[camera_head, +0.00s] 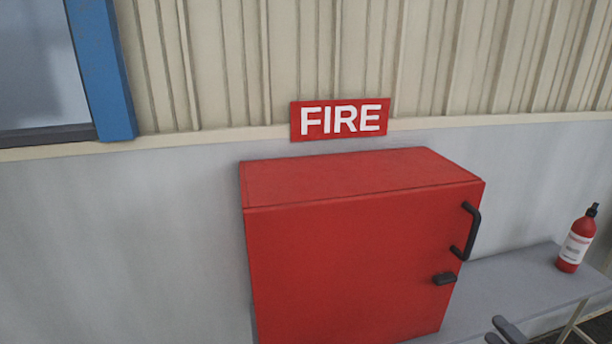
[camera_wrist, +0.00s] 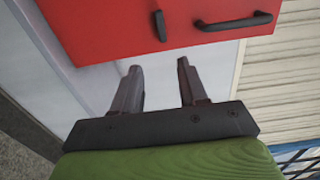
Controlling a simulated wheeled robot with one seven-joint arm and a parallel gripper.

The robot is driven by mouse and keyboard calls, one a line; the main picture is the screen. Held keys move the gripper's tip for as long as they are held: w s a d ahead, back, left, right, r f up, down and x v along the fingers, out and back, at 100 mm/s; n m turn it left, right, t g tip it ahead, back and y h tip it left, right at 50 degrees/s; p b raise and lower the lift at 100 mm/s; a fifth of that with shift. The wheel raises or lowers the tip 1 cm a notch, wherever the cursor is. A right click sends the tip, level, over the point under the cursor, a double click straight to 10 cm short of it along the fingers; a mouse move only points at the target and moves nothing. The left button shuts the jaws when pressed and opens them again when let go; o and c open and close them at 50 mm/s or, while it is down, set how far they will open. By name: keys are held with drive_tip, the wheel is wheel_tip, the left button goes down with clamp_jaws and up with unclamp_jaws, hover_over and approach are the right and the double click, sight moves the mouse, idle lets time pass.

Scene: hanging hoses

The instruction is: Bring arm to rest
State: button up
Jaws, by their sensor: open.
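My gripper (camera_wrist: 157,67) is open, with its two fingers apart and nothing between them. In the head view only the dark fingertips (camera_head: 504,331) show at the bottom edge, right of the red cabinet. The red cabinet (camera_head: 350,265) is closed, with a black bar handle (camera_head: 466,231) and a small black latch (camera_head: 444,278) on its front. In the wrist view the cabinet (camera_wrist: 105,25) fills the top, with the latch (camera_wrist: 160,26) and handle (camera_wrist: 233,21) beyond the fingertips. The fingers do not appear to touch the cabinet. The rest of my arm is hidden.
A grey bench (camera_head: 525,283) runs right of the cabinet, with a red fire extinguisher (camera_head: 577,240) standing on it. A red FIRE sign (camera_head: 340,119) is on the wall above the cabinet. A blue-framed window (camera_head: 101,70) is at the upper left.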

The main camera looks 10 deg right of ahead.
drive_tip(key=w+a+n+g+y, duration=0.3)
drive_tip(key=a+n+g, duration=0.1)
drive_tip(key=a, duration=0.3)
drive_tip(key=w+a+n+g+y, duration=0.2)
drive_tip(key=w+a+n+g, duration=0.15)
drive_tip(key=a, duration=0.35)
drive_tip(key=s+a+r+n+g+h, duration=0.1)
drive_tip(key=s+a+n+g, duration=0.15)
drive_tip(key=a, duration=0.35)
drive_tip(key=s+a+r+n+g+h, duration=0.1)
drive_tip(key=a+r+n+g, duration=0.2)
drive_tip(key=a, duration=0.4)
drive_tip(key=s+a+r+n+h, duration=0.2)
drive_tip(key=s+r, duration=0.1)
drive_tip(key=s, duration=0.4)
drive_tip(key=s+a+r+n+h, duration=0.2)
drive_tip(key=s+a+r, duration=0.1)
drive_tip(key=s, duration=0.4)
drive_tip(key=shift+n+t, duration=0.3)
drive_tip(key=shift+t, duration=0.1)
drive_tip(key=shift+r, duration=0.1)
